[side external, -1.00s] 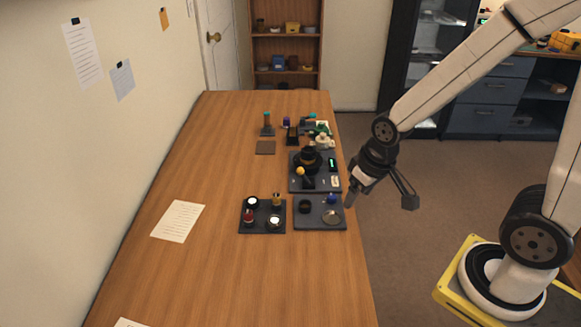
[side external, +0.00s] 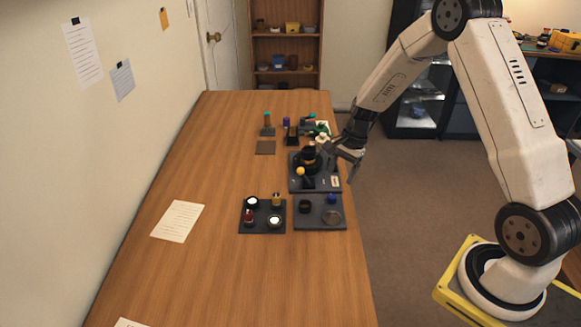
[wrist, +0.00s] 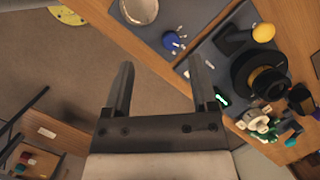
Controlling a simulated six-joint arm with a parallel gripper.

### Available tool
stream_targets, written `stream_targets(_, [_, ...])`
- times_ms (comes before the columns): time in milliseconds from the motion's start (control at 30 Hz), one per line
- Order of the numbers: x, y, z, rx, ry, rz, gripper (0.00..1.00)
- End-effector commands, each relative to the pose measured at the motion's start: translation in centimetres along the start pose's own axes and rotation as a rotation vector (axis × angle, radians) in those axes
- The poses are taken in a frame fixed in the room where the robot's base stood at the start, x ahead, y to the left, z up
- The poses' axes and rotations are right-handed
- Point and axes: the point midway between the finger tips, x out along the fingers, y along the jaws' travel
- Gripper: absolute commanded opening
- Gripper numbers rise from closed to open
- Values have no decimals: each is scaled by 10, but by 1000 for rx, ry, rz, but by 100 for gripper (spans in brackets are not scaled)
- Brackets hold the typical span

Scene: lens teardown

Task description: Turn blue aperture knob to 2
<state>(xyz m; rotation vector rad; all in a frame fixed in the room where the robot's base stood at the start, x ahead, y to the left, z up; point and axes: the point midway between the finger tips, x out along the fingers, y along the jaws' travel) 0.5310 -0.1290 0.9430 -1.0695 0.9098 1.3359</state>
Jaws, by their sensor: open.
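The blue knob (side external: 331,199) sits at the back right of a dark tray (side external: 313,224) near the table's right edge. In the wrist view the blue knob (wrist: 170,40) shows at the top centre, with small white marks beside it. I cannot read a setting on it. My gripper (side external: 341,162) is open and empty, beside the right edge of the tray behind. In the wrist view my gripper (wrist: 162,62) has its fingers wide apart, and the knob appears beyond and between them.
The tray behind holds a black ringed part (wrist: 262,80), a yellow ball (wrist: 264,32) and a green display (wrist: 221,98). A round silver disc (wrist: 138,10) lies near the knob. Another dark tray (side external: 262,229) holds several small parts. The table's left side is mostly clear.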

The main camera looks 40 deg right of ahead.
Motion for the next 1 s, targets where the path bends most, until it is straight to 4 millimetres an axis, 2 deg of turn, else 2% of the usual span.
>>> stream_targets(100, [10, -5, -21, 144, -45, -10, 74])
stream_targets(300, [18, -10, -38, 268, -86, -19, 74])
stream_targets(667, [23, -11, -39, 284, -92, -20, 74])
stream_targets(1000, [54, -11, -36, 283, -92, -18, 74])
